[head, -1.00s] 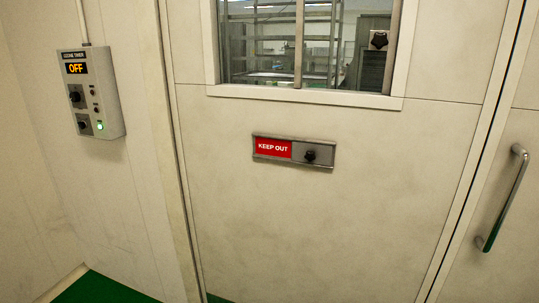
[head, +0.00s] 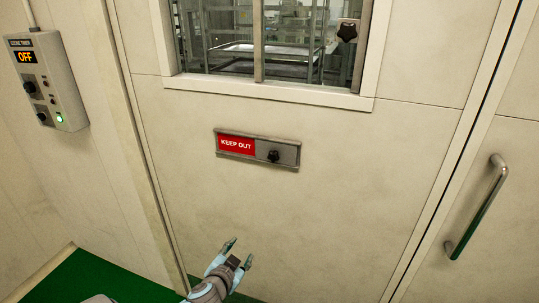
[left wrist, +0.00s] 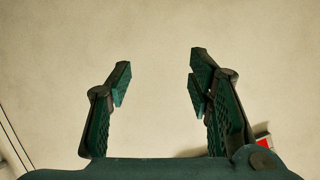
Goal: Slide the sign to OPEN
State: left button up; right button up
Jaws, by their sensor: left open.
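The sliding sign (head: 258,148) is a grey metal frame on the cream door panel, below the window. Its left part shows a red plate reading KEEP OUT (head: 236,144). A grey cover with a black knob (head: 273,156) sits over the right part. My left gripper (head: 240,250) is open and empty, below the sign and apart from it. In the left wrist view, its two fingers (left wrist: 158,80) stand apart before the bare panel. A bit of the red plate (left wrist: 262,141) shows at the lower right there, partly hidden by the finger. My right gripper is not in view.
A control box (head: 46,82) reading OFF with a green light is on the left wall. A metal door handle (head: 478,207) juts out at the right. The window (head: 265,40) is above the sign. The panel around the sign is clear.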

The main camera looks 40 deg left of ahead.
aim_at(272, 159)
pick_arm(q)
jog(key=w+d+r+t+p, duration=0.1)
jog(key=d+r+t, duration=0.15)
jog(key=r, duration=0.95)
jog(key=w+d+r+t+p, duration=0.1)
jog(key=d+r+t, duration=0.15)
jog(key=r, duration=1.05)
jog(key=shift+y, duration=0.3)
jog(key=p+x, duration=0.1)
jog(key=x, duration=1.3)
jog(key=shift+w+a+f, duration=0.2)
jog(key=shift+a, duration=0.05)
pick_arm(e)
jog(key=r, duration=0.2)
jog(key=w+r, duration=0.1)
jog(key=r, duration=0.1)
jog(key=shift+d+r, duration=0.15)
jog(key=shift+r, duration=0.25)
pick_arm(q)
jog(key=shift+n, duration=0.3)
grip_shut()
